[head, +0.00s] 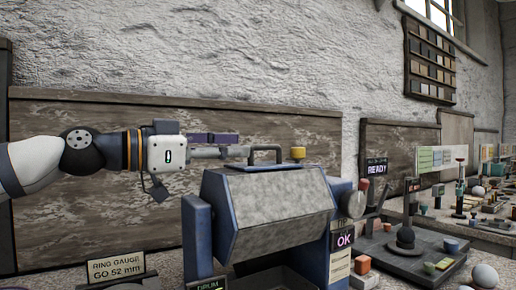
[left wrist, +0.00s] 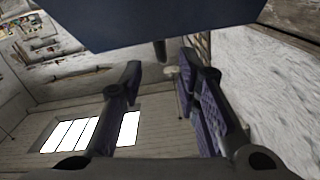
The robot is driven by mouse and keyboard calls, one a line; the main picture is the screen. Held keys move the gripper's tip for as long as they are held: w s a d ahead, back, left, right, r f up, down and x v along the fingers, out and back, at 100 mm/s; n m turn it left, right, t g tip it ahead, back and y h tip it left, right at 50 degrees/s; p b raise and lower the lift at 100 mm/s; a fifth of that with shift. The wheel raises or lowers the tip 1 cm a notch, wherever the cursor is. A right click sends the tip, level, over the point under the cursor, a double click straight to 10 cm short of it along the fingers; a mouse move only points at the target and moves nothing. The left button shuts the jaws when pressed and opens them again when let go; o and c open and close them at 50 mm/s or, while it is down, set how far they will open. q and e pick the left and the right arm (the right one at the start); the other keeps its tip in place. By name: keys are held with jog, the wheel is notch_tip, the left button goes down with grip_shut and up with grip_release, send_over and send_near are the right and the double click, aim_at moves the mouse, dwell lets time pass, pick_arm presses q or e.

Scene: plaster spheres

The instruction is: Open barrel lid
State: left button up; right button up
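The barrel (head: 275,215) is a grey faceted drum in a blue frame. On its top lies a flat blue lid (head: 240,168) with a dark bar handle (head: 266,150); the lid looks shut. My left gripper (head: 240,146) comes in level from the left, its fingertips just left of the handle. In the left wrist view the two fingers (left wrist: 161,68) stand apart with a clear gap. A dark peg-like piece, probably part of the handle, shows beyond the tips, below a large blue surface. I cannot tell whether anything touches. My right gripper is in neither view.
A yellow knob (head: 298,153) stands at the lid's right end. A red-ended knob (head: 357,200) sits on the barrel's right side, near a READY display (head: 376,170). The right bench holds many small items.

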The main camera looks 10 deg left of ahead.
aim_at(259, 148)
pick_arm(q)
jog(key=x, duration=0.6)
jog(key=shift+w+f, duration=0.1)
jog(key=shift+w, duration=0.2)
grip_shut()
